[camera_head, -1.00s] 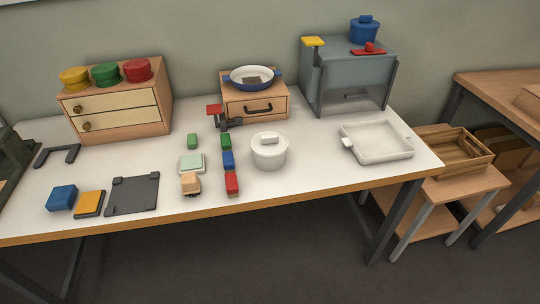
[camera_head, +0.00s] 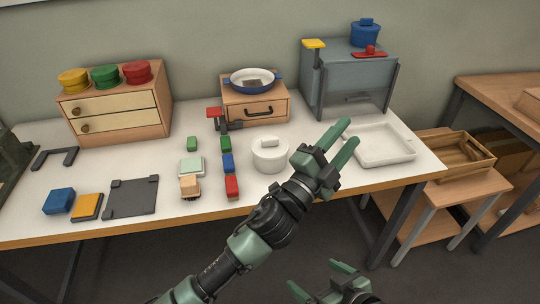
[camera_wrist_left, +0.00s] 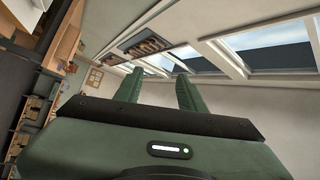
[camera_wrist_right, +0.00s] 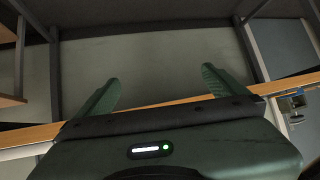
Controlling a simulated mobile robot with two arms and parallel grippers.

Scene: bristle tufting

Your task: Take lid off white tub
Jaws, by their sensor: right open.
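The white tub (camera_head: 268,158) stands upright near the middle of the table. Its white lid (camera_head: 262,147) with a block-shaped knob is on top. My left gripper (camera_head: 341,135) is to the right of the tub in the head view, raised over the table in front of the white tray. Its fingers are apart with nothing between them; they also show apart in the left wrist view (camera_wrist_left: 158,85). My right gripper (camera_head: 318,280) is low at the bottom edge, in front of the table. In the right wrist view its fingers (camera_wrist_right: 160,82) are wide apart and empty.
The white tray (camera_head: 383,158) lies right of the tub. Green, blue and red blocks (camera_head: 228,163) stand just left of the tub. A small drawer box (camera_head: 255,105) with a pan is behind it. The table's front edge (camera_head: 130,226) is close to my arms.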

